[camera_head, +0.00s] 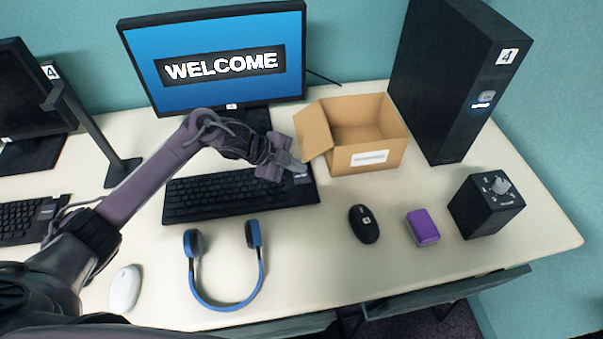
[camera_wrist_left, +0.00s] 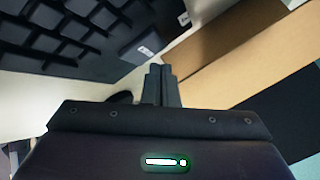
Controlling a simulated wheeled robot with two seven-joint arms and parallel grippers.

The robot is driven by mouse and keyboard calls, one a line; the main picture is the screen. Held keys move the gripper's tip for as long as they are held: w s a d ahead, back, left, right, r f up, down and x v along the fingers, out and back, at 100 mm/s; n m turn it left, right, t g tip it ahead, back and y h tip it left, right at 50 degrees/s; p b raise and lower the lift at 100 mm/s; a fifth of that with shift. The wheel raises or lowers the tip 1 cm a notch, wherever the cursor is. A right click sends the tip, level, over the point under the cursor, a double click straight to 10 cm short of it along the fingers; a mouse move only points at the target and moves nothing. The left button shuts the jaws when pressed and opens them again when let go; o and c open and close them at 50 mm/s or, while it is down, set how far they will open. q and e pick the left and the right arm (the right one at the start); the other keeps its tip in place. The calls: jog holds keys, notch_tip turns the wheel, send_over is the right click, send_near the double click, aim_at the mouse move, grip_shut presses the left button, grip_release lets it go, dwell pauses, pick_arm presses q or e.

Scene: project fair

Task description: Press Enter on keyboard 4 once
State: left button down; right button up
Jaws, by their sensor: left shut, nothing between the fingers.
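The black keyboard (camera_head: 225,195) lies in front of the monitor that shows WELCOME (camera_head: 220,62) and has a small 4 label. Its grey, labelled Enter key (camera_head: 301,179) is at the right end; that key also shows in the wrist view (camera_wrist_left: 143,46). My left gripper (camera_head: 303,168) is shut and empty at the keyboard's right end, close to the Enter key. In the wrist view its closed fingertips (camera_wrist_left: 160,70) appear just beside the key, over the gap toward the box. Contact with the key cannot be told. My right gripper is not in view.
An open cardboard box (camera_head: 375,155) stands just right of the gripper, its flap close to it. A black tower (camera_head: 440,90) stands behind. A mouse (camera_head: 364,224), purple box (camera_head: 422,228), black dial box (camera_head: 487,206) and blue headphones (camera_head: 226,306) lie in front.

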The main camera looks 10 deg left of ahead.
aim_at(297, 177)
pick_arm(q)
notch_tip(297, 177, up, 5)
jog(key=p, duration=0.4)
jog(key=shift+f, duration=0.1)
dwell(0.9)
